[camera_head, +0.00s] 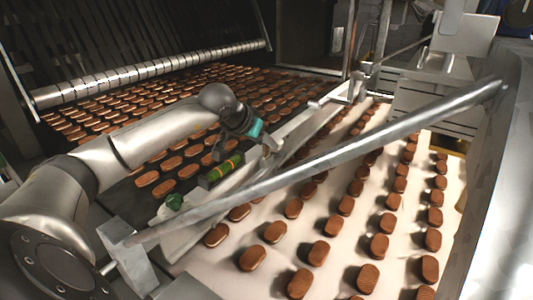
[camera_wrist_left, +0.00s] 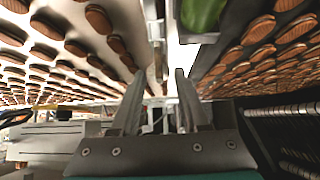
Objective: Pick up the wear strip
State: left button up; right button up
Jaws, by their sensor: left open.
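A short dark green piece with orange bands (camera_head: 220,172) lies along the left side of the pale rail between the two belts; I cannot tell for sure that it is the wear strip. My left gripper (camera_head: 270,144) is beyond it to the upper right, over the rail, with a teal band at its wrist. In the left wrist view its two fingers (camera_wrist_left: 160,76) are apart with nothing seen gripped between them. A smooth green thing (camera_wrist_left: 201,14) shows at the top of that view, cut off by the edge. My right gripper is not in view.
A long metal bar (camera_head: 330,160) crosses diagonally in front of my left arm. Rows of brown biscuits lie on the white belt (camera_head: 335,222) and on the dark belt to the left. A green knob (camera_head: 173,201) sits at the rail's near end. A roller (camera_head: 150,70) spans the back left.

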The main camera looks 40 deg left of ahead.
pick_arm(q)
jog(key=shift+c, duration=0.2)
grip_shut()
dwell(0.5)
